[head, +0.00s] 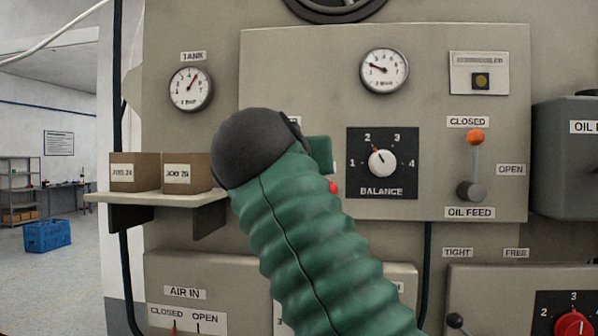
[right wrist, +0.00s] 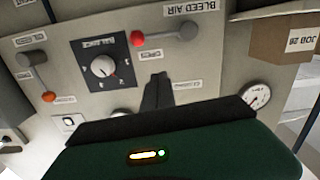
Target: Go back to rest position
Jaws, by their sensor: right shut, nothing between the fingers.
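My right arm, in a ribbed green sleeve with a dark rounded joint, rises from the bottom of the head view and covers the middle of the panel. Its fingers are hidden there. In the right wrist view my right gripper (right wrist: 157,92) is shut and empty in front of the panel, which appears upside down. A red-tipped lever (right wrist: 138,39) by the BLEED AIR label is apart from the fingers in the picture; its red tip (head: 333,187) also shows beside my arm in the head view. My left gripper is in neither view.
The BALANCE dial (head: 380,163) points near 2. The OIL FEED lever (head: 475,137) stands up towards CLOSED. A shelf (head: 160,198) at left carries two brown boxes and juts from the panel. A grey OIL box (head: 570,150) protrudes at right. Open floor lies far left.

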